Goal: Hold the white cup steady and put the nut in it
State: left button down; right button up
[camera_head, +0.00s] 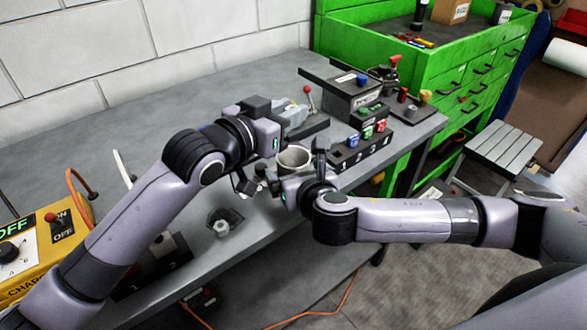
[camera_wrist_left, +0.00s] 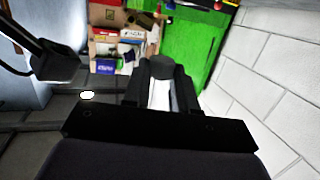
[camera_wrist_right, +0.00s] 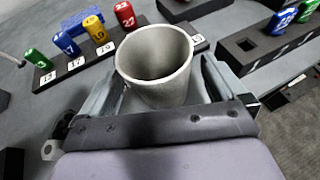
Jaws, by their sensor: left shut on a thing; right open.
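The white cup (camera_head: 293,158), light grey in the render, stands upright on the bench; its open mouth shows in the right wrist view (camera_wrist_right: 155,62). My right gripper (camera_head: 288,174) is open, with one finger on each side of the cup; contact cannot be told. My left gripper (camera_head: 298,118) is beyond the cup and higher in the picture. In the left wrist view its fingers (camera_wrist_left: 161,84) are closed on a small dark grey piece (camera_wrist_left: 162,68), apparently the nut, partly hidden by the fingers. The cup's inside looks empty.
A numbered rack (camera_head: 350,155) with coloured pieces stands right of the cup. Another rack (camera_wrist_right: 75,75) shows in the right wrist view. A grey hexagonal item (camera_head: 222,217) lies at the front. A yellow charger box (camera_head: 40,245) is at left, a green cabinet (camera_head: 440,70) behind.

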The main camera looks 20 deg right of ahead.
jog(key=shift+x, duration=1.05)
jog(key=shift+c, duration=0.3)
